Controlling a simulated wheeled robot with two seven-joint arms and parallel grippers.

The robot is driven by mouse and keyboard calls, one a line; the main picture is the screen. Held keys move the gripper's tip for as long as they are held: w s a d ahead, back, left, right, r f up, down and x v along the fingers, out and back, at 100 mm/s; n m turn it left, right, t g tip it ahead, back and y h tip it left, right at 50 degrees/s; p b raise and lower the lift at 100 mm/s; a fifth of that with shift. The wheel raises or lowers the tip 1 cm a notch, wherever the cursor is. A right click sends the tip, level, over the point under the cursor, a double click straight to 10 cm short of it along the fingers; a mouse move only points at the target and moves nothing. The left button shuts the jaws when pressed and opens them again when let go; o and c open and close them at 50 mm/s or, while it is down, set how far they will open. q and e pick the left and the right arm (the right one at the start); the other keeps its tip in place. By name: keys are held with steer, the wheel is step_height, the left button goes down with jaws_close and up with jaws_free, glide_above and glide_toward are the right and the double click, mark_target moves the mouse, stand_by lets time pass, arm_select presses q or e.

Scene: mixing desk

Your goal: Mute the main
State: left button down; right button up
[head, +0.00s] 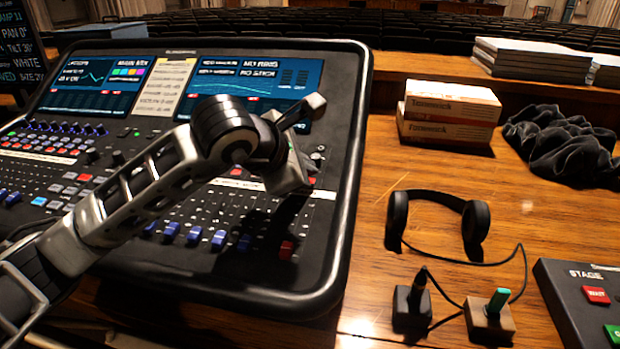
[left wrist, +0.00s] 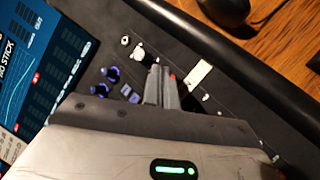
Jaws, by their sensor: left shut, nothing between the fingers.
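The mixing desk (head: 330,240) fills the left half of the head view. My left gripper (head: 300,184) is over its right side, fingers shut and empty, pointing down at the panel. In the left wrist view its fingertips (left wrist: 165,72) are close to a small red button (left wrist: 173,77), partly hidden by the fingers. A bit of red also shows beside the gripper in the head view (head: 312,181). I cannot tell whether the fingers touch the button. A white label (left wrist: 199,73) is beside it. A red fader cap (head: 287,250) is at the desk's lower right. My right gripper is not in view.
Blue fader caps (head: 195,234) and several knobs cover the panel, with lit screens (head: 250,85) behind.

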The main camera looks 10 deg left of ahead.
arm_select(q)
steer(key=shift+r, duration=0.25)
steer(key=shift+r, duration=0.3)
steer(key=shift+s+r+p, duration=0.15)
steer(key=shift+r+p, duration=0.5)
steer(key=shift+r, duration=0.45)
steer(key=shift+s+r+p, duration=0.15)
steer(key=shift+r+p, duration=0.5)
steer(key=shift+r, duration=0.4)
